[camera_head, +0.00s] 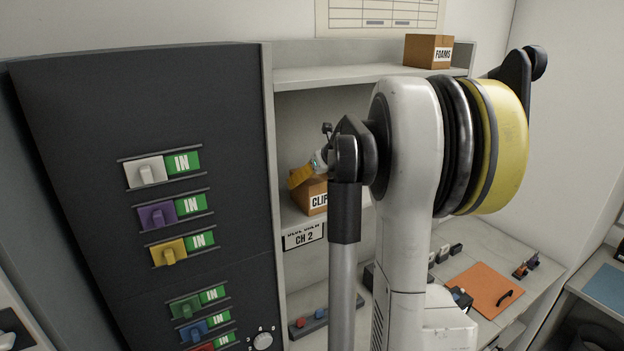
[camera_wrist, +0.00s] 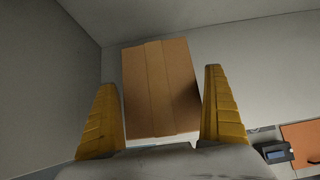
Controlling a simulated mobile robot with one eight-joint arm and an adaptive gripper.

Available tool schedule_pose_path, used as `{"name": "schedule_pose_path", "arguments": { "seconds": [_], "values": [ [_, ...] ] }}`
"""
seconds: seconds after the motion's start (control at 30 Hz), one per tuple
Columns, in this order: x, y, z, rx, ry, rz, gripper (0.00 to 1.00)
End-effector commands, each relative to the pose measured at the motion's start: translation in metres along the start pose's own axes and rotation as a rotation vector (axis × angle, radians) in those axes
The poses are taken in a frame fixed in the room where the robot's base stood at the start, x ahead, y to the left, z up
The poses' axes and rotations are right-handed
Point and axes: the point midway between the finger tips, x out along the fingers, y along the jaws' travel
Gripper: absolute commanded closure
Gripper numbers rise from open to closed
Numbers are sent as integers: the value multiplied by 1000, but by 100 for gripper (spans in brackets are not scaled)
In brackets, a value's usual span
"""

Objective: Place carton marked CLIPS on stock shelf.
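The brown carton marked CLIPS (camera_head: 314,196) sits in the shelf unit on the middle board, above the CH 2 label; its lettering is partly hidden by my arm. In the wrist view the carton (camera_wrist: 160,88) lies between the two yellow fingers of my gripper (camera_wrist: 160,92). Narrow gaps show between the fingertips and its sides, so the gripper looks open around it. In the head view one yellow finger of my gripper (camera_head: 301,177) shows at the carton's upper left; the rest is hidden behind my arm. Which board is the stock shelf is not readable.
A carton marked FOAMS (camera_head: 428,51) stands on the top board (camera_head: 335,75). A dark panel with coloured switches (camera_head: 150,210) borders the shelf unit on the left. The desk below holds an orange mat (camera_head: 485,287) and small devices. My arm blocks much of the shelf's right side.

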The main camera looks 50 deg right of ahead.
Motion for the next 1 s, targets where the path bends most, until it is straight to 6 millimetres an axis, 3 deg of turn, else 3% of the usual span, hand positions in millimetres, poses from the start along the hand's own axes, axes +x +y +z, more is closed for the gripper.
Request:
{"name": "schedule_pose_path", "arguments": {
  "seconds": [0.37,0.8,1.0],
  "values": [
    [-10,0,2,1,0,-1,0],
    [-101,0,1,2,0,-1,0],
    [-121,0,2,0,0,0,0]
  ]
}}
